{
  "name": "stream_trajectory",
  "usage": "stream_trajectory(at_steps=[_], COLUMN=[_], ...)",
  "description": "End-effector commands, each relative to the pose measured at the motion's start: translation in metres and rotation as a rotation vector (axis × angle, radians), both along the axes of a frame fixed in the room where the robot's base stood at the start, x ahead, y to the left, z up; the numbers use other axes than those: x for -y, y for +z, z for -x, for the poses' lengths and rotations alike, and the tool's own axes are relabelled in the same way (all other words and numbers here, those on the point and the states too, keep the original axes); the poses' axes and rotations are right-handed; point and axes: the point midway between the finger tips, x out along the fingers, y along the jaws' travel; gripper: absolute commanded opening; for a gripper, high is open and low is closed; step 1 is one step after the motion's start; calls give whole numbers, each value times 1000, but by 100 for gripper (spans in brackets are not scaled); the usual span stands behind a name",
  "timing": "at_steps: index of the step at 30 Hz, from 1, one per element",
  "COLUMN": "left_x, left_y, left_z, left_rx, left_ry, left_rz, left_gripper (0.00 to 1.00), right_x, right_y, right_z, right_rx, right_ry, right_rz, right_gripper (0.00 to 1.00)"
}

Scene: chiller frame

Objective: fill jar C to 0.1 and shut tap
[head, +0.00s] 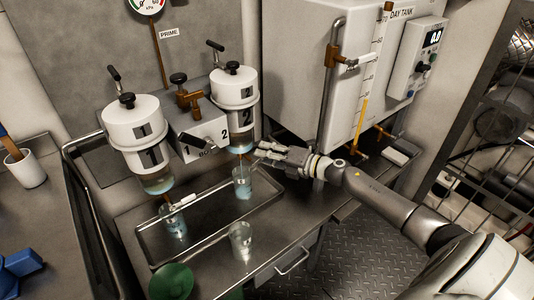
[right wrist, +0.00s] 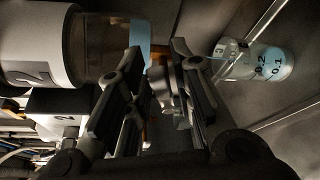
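Filter 2 (head: 235,95) is a white canister with a clear bowl (head: 239,147) holding bluish liquid. A brass-coloured drain tap (head: 240,160) hangs under it. A clear jar with pale blue liquid (head: 242,183) stands in the tray below; the right wrist view shows this jar (right wrist: 254,60) with 0.1 and 0.2 marks. My right gripper (head: 258,150) is beside the drain tap. In the right wrist view its fingers (right wrist: 155,88) are apart, on either side of a tap part; contact is unclear. My left gripper is not in view.
Filter 1 (head: 135,120) stands at left, with another jar (head: 174,222) below it in the metal tray (head: 215,218). A third jar (head: 241,240) stands on the bench in front. The day tank (head: 300,65) and its pipe (head: 328,100) are behind my right arm.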

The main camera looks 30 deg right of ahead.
Motion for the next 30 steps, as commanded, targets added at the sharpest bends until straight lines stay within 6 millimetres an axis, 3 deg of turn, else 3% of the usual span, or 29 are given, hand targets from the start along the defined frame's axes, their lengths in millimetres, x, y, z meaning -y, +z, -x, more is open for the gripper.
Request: stream_trajectory(at_steps=[14, 30], left_x=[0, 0], left_y=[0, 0], left_z=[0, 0], left_rx=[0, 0], left_ry=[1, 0], left_rz=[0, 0], left_gripper=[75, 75], right_x=[3, 34], right_y=[0, 9], right_z=[4, 72], right_rx=[-1, -4], right_ry=[-2, -1], right_rz=[-1, -1], right_gripper=[36, 36])
